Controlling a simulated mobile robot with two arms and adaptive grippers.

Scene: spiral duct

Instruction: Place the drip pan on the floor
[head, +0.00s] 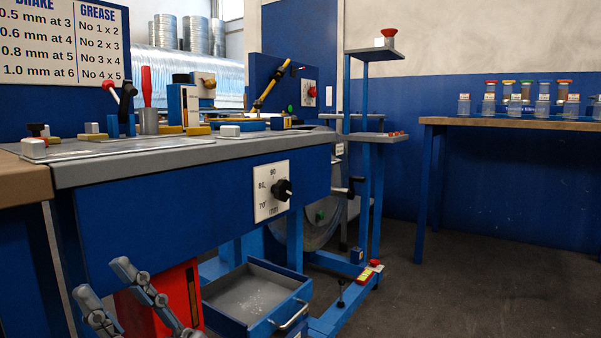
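The drip pan appears to be the blue, open-topped tray (211,292) low under the machine. It has a grey inside with pale specks on its bottom and a silver bar handle at its front right. It looks level; what bears it from below is hidden.
The blue machine (190,205) with its grey top stands above the pan. A red panel (172,300) is just left of the pan. A blue base rail (340,305) runs right of it. Open dark floor (460,290) lies at the right, before a bench (510,123) with jars.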

